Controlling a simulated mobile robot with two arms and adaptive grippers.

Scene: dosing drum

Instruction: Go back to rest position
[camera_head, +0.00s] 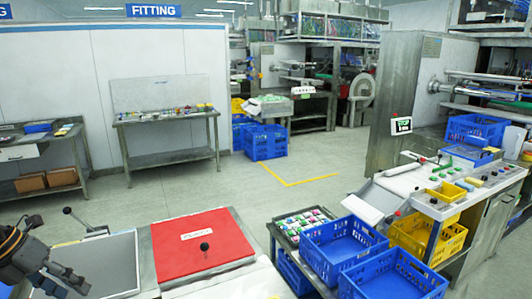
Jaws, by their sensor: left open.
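My left gripper (72,281) is at the lower left corner of the head view, with its dark fingers apart and nothing seen between them. It is over or beside the left end of the near metal bench, left of a grey panel (110,262). I cannot tell its height above the bench. My right gripper does not show. A red lid (185,245) with a black knob (204,246) and a small white label lies on the bench, right of the gripper and apart from it.
A black-knobbed lever (75,217) rises close behind my left gripper. Blue crates (343,247) stand at the right on a low table, near a yellow crate (425,240) and a machine console. A metal table (170,150) stands by the back wall. The middle floor (255,195) is clear.

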